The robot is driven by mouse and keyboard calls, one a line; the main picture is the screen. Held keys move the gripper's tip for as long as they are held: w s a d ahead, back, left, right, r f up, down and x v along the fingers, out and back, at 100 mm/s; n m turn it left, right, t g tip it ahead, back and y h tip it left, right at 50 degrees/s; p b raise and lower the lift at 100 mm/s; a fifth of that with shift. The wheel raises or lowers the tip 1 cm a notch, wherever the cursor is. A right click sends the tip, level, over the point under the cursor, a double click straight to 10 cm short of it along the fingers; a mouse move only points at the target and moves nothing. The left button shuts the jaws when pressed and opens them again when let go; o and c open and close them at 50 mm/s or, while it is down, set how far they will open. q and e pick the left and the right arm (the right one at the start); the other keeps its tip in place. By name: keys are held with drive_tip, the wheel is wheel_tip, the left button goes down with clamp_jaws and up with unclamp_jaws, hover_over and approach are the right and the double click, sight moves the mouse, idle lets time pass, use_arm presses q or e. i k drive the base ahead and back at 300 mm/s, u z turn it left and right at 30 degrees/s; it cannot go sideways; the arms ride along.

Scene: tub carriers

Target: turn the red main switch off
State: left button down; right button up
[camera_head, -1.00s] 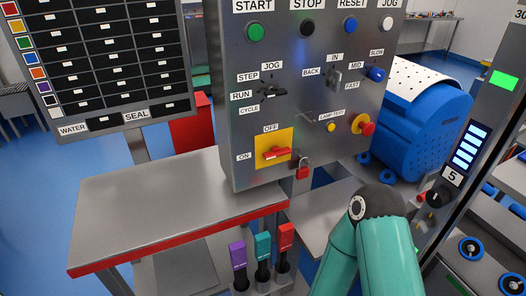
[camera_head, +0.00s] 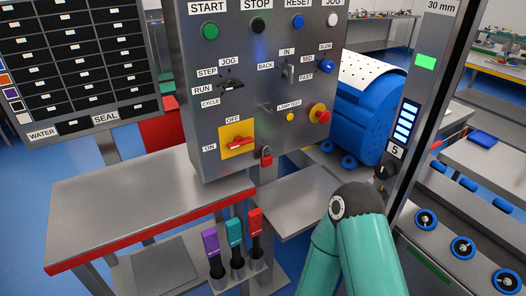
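The red main switch (camera_head: 240,143) sits on a yellow plate (camera_head: 228,150) low on the grey control panel (camera_head: 262,90). Its handle lies roughly level, tilted slightly up to the right. The label OFF is above the plate and ON is to its left. A red padlock (camera_head: 265,156) hangs just right of the plate; I cannot tell whether it blocks the handle. A teal arm of mine rises at the bottom right, apart from the panel. Neither gripper shows.
A steel table with a red edge (camera_head: 150,232) stands left below the panel. Purple, teal and red-handled tools (camera_head: 236,240) stand in a holder in front. A red and yellow stop button (camera_head: 320,114) is right of the switch. A grey post (camera_head: 425,110) stands at right.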

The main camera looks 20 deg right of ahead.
sight(239, 140)
drive_tip(key=z, duration=0.05)
drive_tip(key=k, duration=1.35)
drive_tip(key=z, duration=0.4)
drive_tip(key=i, duration=1)
drive_tip(key=u, duration=0.05)
